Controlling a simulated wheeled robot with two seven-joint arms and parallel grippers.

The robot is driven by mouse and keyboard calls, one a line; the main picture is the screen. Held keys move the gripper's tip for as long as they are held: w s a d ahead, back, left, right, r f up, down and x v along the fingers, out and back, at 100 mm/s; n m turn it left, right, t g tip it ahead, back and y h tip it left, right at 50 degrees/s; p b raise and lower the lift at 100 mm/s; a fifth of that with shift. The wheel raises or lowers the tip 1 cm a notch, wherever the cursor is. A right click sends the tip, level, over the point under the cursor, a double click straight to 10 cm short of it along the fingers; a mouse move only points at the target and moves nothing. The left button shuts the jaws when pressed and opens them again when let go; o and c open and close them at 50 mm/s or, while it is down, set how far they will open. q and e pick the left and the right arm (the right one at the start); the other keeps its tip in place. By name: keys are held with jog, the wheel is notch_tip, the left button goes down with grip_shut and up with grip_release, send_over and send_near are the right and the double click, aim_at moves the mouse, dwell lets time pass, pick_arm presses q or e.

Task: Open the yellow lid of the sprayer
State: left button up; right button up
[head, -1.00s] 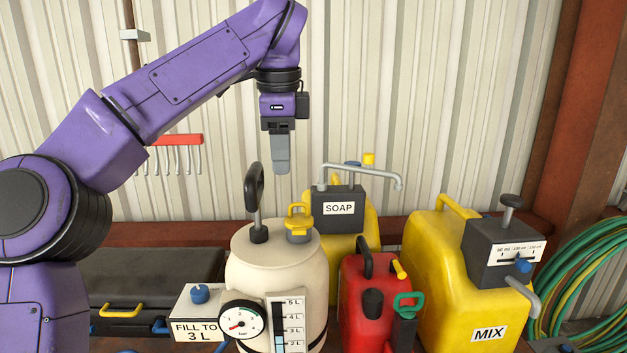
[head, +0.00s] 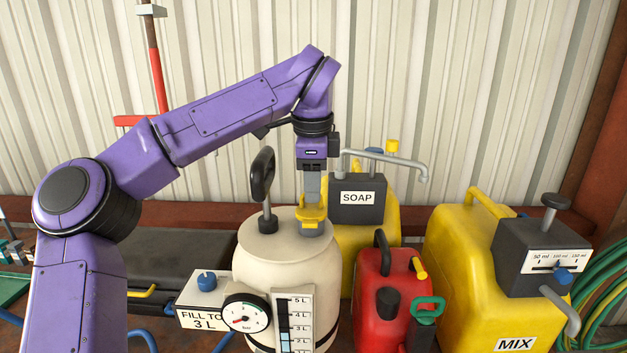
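The sprayer (head: 290,258) is a cream tank with a black pump handle (head: 263,178), a round gauge and a level scale on its front. Its yellow lid (head: 311,215) sits on a grey neck at the top right of the tank and looks closed. My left gripper (head: 312,197) points straight down at the lid's yellow handle, its fingertips at or just behind the handle's top. I see the fingers edge-on, one covering the other, so their gap is hidden. I cannot tell whether they touch the handle. My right gripper is out of view.
A yellow SOAP can (head: 380,225) with a grey spout stands close behind the lid. A red can (head: 375,300) and a yellow MIX can (head: 460,260) stand to the right. A FILL TO 3 L box (head: 203,301) is left of the tank. A ribbed wall is behind.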

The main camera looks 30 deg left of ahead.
pick_arm(q)
jog(key=shift+s+d+r, duration=0.15)
jog(key=shift+s, duration=0.15)
grip_shut()
jog(key=shift+f, duration=0.2)
dwell(0.9)
